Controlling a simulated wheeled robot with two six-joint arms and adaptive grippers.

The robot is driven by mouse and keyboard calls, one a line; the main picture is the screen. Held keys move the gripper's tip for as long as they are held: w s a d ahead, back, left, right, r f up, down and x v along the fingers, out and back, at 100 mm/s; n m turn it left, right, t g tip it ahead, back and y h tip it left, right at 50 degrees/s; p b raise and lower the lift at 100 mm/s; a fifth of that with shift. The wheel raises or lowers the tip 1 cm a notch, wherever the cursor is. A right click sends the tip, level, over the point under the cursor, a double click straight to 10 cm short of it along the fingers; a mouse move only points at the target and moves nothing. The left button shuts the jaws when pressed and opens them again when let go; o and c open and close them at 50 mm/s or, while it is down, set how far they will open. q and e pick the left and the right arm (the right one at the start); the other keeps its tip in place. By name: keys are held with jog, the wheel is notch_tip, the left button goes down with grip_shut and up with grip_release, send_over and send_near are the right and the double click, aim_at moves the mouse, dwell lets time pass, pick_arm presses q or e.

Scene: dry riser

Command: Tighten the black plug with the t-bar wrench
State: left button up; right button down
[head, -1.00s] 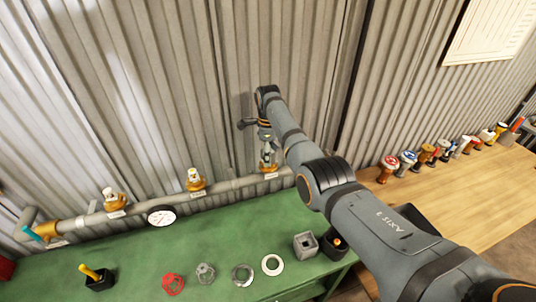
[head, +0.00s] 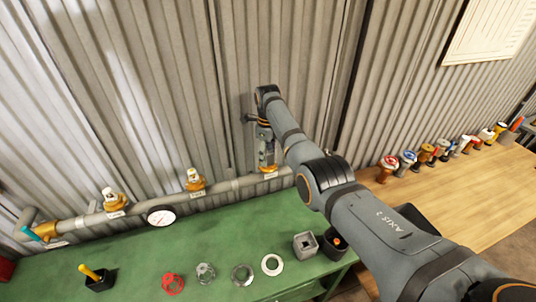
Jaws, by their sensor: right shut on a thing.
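My right gripper (head: 266,152) points down over the right-most outlet of the grey pipe, at the back edge of the green bench. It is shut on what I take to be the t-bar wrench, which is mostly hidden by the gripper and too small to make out. The black plug cannot be made out; the outlet under the gripper is largely covered, with only some brass (head: 269,170) showing at its base. My left gripper is not in view.
Rings, a red part (head: 173,284) and small holders lie on the green bench (head: 215,237). Several nozzles stand on the wooden table (head: 450,182) at right. Corrugated wall stands behind.

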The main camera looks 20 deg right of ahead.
jog(key=shift+w+r, duration=0.15)
jog(key=shift+r, duration=2.6)
jog(key=shift+r, duration=0.15)
jog(key=shift+r, duration=1.85)
